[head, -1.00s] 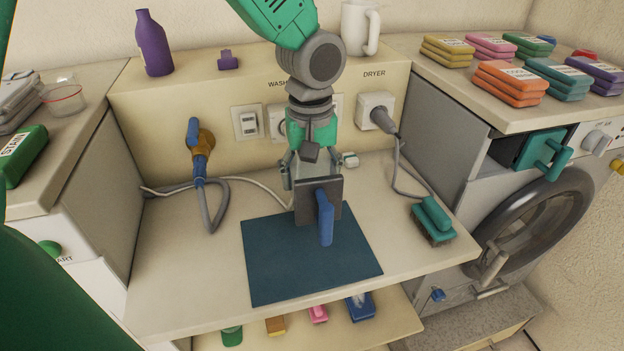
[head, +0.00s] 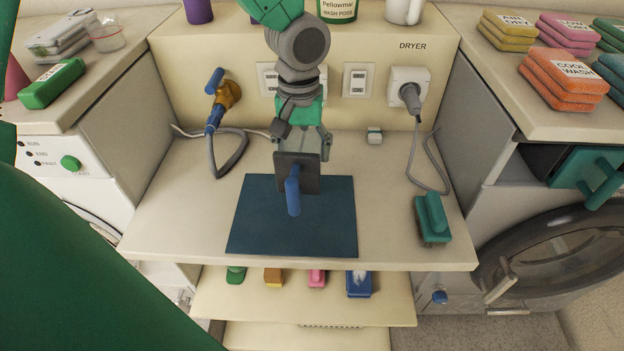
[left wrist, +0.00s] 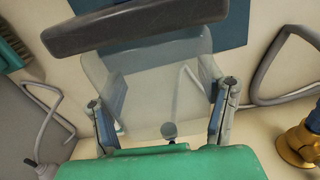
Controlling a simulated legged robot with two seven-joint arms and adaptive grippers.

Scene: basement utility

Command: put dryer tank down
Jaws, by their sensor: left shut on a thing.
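My left gripper (head: 300,142) is shut on the dryer tank, with its fingers on either side of the body. The tank has a dark grey front plate (head: 311,175) with an upright blue handle (head: 293,196). In the left wrist view its body (left wrist: 160,85) is pale and translucent between the fingers (left wrist: 163,108), and the dark plate (left wrist: 140,25) is at the far end. The tank is over the back part of a dark blue mat (head: 290,232) on the counter. I cannot tell whether it touches down. My right gripper is not in view.
A teal brush (head: 432,220) lies right of the mat. A hose with a brass fitting (head: 228,95) is at the back left. The dryer plug (head: 410,95) has a hanging cord. A teal-handled panel (head: 585,172) stands out at the right machine.

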